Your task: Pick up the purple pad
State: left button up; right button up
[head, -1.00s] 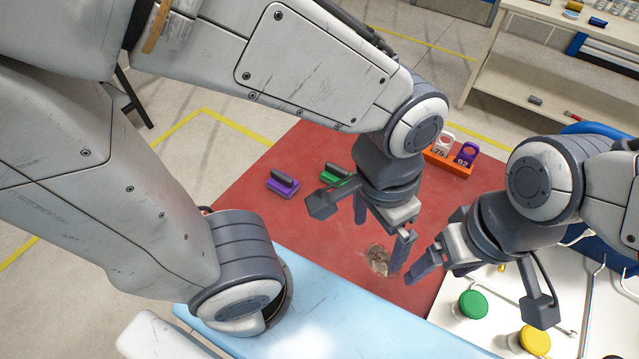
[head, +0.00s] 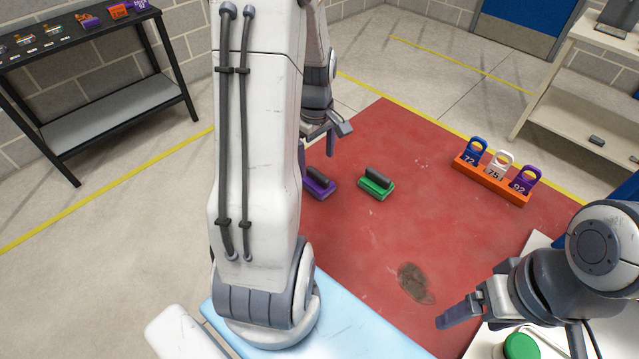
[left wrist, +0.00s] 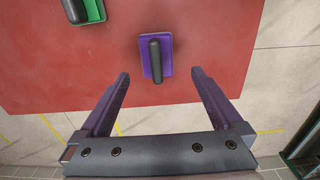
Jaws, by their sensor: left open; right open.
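The purple pad (head: 318,187), a flat block with a dark bar handle, lies on the red mat (head: 440,150), partly hidden by my left arm in the head view. In the left wrist view the purple pad (left wrist: 156,57) lies just beyond and between the open fingertips of my left gripper (left wrist: 160,75), not touching them. In the head view my left gripper (head: 318,140) shows only in part behind my arm. My right gripper (head: 460,306) is open and empty, low at the right of the head view.
A green pad (head: 376,183) lies right of the purple one; it also shows in the left wrist view (left wrist: 92,12). An orange rack (head: 493,182) with numbered tags stands on the mat's right. A dark stain (head: 416,284) marks the mat. A black table (head: 100,118) stands back left.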

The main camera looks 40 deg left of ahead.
aim_at(318, 173)
pick_arm(q)
notch_tip(318, 173, down, 3)
jog(key=shift+f, duration=0.1)
jog(key=shift+w+f+p, duration=0.15)
jog(key=shift+f+p, duration=0.05)
jog(key=shift+f, duration=1.15)
jog(key=shift+w+f+p, duration=0.15)
jog(key=shift+f, duration=1.2)
jog(key=c, duration=1.3)
jog(key=shift+c, duration=0.2)
jog(key=shift+r, duration=0.15)
jog(key=shift+r, duration=0.65)
notch_tip(318, 173, up, 3)
jog(key=shift+w+a, duration=0.1)
jog(key=w+d+r, duration=0.2)
jog(key=d+r, duration=0.1)
jog(key=d, duration=0.2)
jog(key=w+d+r+b, duration=0.1)
jog(key=d+r, duration=0.2)
jog(key=d, duration=0.3)
jog(key=shift+w+r+b, duration=0.3)
jog(key=shift+w, duration=0.05)
jog(key=shift+d, duration=0.1)
